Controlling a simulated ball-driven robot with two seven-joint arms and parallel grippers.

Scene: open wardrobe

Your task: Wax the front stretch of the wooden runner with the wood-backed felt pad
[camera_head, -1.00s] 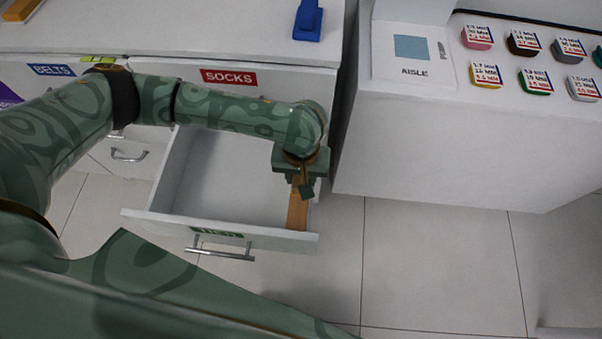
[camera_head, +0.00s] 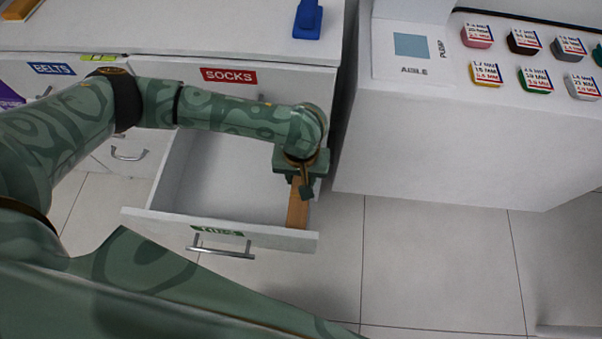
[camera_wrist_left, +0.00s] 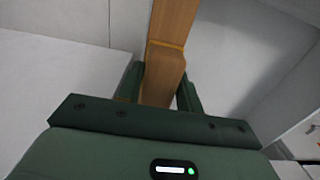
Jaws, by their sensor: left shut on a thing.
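The wooden runner (camera_head: 297,214) is a brown strip along the right side of the open drawer. Its front stretch shows below my left gripper (camera_head: 304,186) in the head view, and my gripper hides the part behind. In the left wrist view the runner (camera_wrist_left: 173,20) extends away past the fingers. My left gripper is shut on the wood-backed felt pad (camera_wrist_left: 161,75), whose wooden back lies between the two green fingers, in line with the runner. A yellowish edge shows at the pad's far end. I cannot tell whether the felt touches the runner. My right gripper is not in view.
The open drawer (camera_head: 225,185) is otherwise empty, with a metal handle (camera_head: 222,249) on its front. A white counter (camera_head: 430,150) with several small coloured tubs stands to the right. A blue object (camera_head: 307,20) sits on the cabinet top. The tiled floor in front is clear.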

